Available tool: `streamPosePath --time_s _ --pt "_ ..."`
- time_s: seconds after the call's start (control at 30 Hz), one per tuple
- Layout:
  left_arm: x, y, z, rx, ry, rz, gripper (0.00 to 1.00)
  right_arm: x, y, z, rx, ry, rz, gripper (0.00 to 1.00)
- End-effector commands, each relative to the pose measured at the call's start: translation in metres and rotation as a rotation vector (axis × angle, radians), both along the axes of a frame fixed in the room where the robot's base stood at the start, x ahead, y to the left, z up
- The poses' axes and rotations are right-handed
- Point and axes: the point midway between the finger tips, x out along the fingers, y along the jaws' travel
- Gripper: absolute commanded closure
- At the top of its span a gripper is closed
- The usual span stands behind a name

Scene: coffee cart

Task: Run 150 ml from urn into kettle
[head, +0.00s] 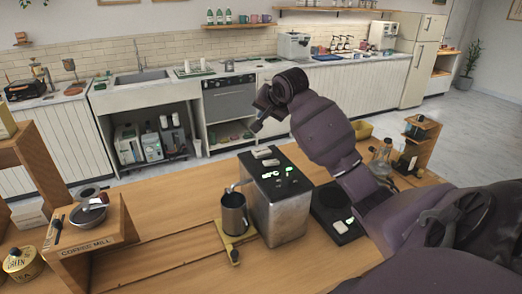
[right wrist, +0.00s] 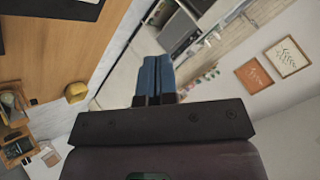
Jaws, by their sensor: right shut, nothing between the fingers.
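The urn (head: 278,212) is a boxy steel unit with a black top and lit green marks, standing on the wooden counter. The kettle (head: 233,217) is a grey metal vessel standing upright at the urn's left side, by its small spout. It rests on a yellowish stand (head: 238,240). The level inside the kettle cannot be seen. My right gripper (head: 258,123) is held in the air above and behind the urn, apart from it. Its blue fingers (right wrist: 157,68) are together and empty in the right wrist view. My left gripper is out of view.
A black scale (head: 338,213) stands right of the urn, under my right arm. A coffee mill shelf (head: 88,246) with a small pan stands at the left. Glassware (head: 380,158) and a yellow bowl (head: 362,130) are at the right. The counter's left middle is clear.

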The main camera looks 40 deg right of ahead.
Motion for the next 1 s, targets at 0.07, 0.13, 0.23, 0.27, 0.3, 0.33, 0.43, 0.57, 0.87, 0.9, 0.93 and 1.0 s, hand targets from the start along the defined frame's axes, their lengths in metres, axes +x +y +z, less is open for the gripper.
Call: streamPosePath --time_s 0.07,0.13,0.23,0.27,0.3,0.33,0.43,0.57,0.87,0.9,0.93,1.0 --pt "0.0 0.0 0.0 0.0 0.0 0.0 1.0 0.0 0.0 -0.001 0.001 0.001 0.001 1.0" --pt "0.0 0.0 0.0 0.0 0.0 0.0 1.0 0.0 0.0 -0.004 0.0 0.001 0.0 1.0" --pt "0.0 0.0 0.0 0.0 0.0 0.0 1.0 0.0 0.0 -0.011 0.001 0.003 0.0 1.0" --pt "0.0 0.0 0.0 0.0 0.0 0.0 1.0 0.0 0.0 -0.014 0.001 0.003 0.0 1.0" --pt "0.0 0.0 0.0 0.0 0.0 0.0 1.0 0.0 0.0 -0.018 0.001 0.003 0.0 1.0" --pt "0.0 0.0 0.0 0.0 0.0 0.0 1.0 0.0 0.0 -0.022 0.001 0.003 0.001 1.0" --pt "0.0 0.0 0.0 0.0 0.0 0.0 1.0 0.0 0.0 -0.034 0.002 0.003 0.0 1.0" --pt "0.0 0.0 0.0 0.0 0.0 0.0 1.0 0.0 0.0 -0.05 0.001 0.003 -0.001 1.0" --pt "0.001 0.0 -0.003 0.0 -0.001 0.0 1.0 0.0 0.0 -0.08 0.001 0.002 0.001 1.0" --pt "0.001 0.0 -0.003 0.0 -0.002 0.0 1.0 0.0 0.0 -0.082 0.001 0.002 0.001 1.0" --pt "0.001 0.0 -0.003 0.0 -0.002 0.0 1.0 0.0 0.0 -0.084 0.0 0.001 0.0 1.0" --pt "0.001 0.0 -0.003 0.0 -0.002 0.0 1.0 0.0 0.0 -0.086 0.0 0.002 0.001 1.0"
